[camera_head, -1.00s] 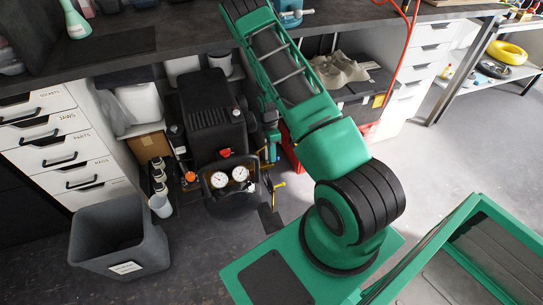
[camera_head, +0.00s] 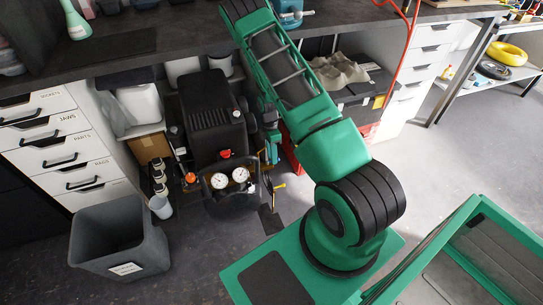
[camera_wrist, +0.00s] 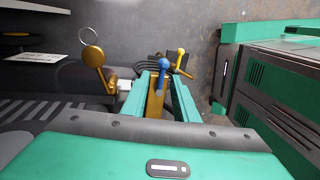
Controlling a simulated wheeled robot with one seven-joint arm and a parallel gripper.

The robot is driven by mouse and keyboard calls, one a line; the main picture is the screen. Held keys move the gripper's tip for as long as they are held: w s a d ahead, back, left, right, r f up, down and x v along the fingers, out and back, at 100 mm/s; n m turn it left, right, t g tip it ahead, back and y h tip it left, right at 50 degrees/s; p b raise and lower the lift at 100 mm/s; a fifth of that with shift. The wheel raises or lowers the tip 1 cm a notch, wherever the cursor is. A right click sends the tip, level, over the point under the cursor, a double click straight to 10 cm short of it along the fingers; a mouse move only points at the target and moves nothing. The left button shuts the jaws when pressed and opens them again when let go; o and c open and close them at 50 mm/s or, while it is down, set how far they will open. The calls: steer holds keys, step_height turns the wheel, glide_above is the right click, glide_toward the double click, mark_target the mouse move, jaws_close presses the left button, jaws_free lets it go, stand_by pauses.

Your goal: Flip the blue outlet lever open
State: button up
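The blue outlet lever (camera_wrist: 163,68) shows in the wrist view at the tips of my gripper, a narrow handle with a rounded end above a brass fitting (camera_wrist: 154,102). My gripper (camera_wrist: 160,82) is open, one teal finger on each side of the lever and fitting. Gaps show beside the lever; I cannot tell whether a finger touches it. A yellow lever (camera_wrist: 181,60) stands just right of it, and also shows in the head view (camera_head: 279,187). The black compressor (camera_head: 209,118) carries these fittings below the bench. The blue lever cannot be made out in the head view.
Two white gauges (camera_head: 230,178) and a red knob (camera_head: 225,154) are on the compressor's front. A brass part with a ring (camera_wrist: 93,56) is left of my fingers. A grey bin (camera_head: 118,238) stands on the floor. The worktop (camera_head: 180,30) overhangs the compressor.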

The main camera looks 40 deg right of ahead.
step_height(320, 180, up, 10)
steer(key=w, duration=0.2)
steer(key=shift+d+r, duration=0.2)
steer(key=shift+d, duration=0.1)
stand_by(0.4)
steer(key=s+r+m+t, duration=0.1)
steer(key=s+r+m, duration=0.45)
steer(key=r, duration=0.75)
steer(key=s+r+m, duration=0.5)
steer(key=s+r, duration=0.1)
steer(key=r, duration=0.6)
steer(key=s+a+r+m, duration=0.1)
steer(key=s+r+m, duration=0.2)
steer(key=s, duration=0.4)
steer(key=s+a+r+m, duration=0.2)
steer(key=s+r+m, duration=0.1)
steer(key=s, duration=0.5)
steer(key=s+a+r+m+t, duration=0.1)
steer(key=s+a+r+m, duration=0.1)
steer(key=s+r+m, duration=0.2)
steer(key=s+m, duration=0.1)
steer(key=s, duration=0.2)
steer(key=shift+s+a, duration=0.15)
steer(key=shift+r, duration=0.1)
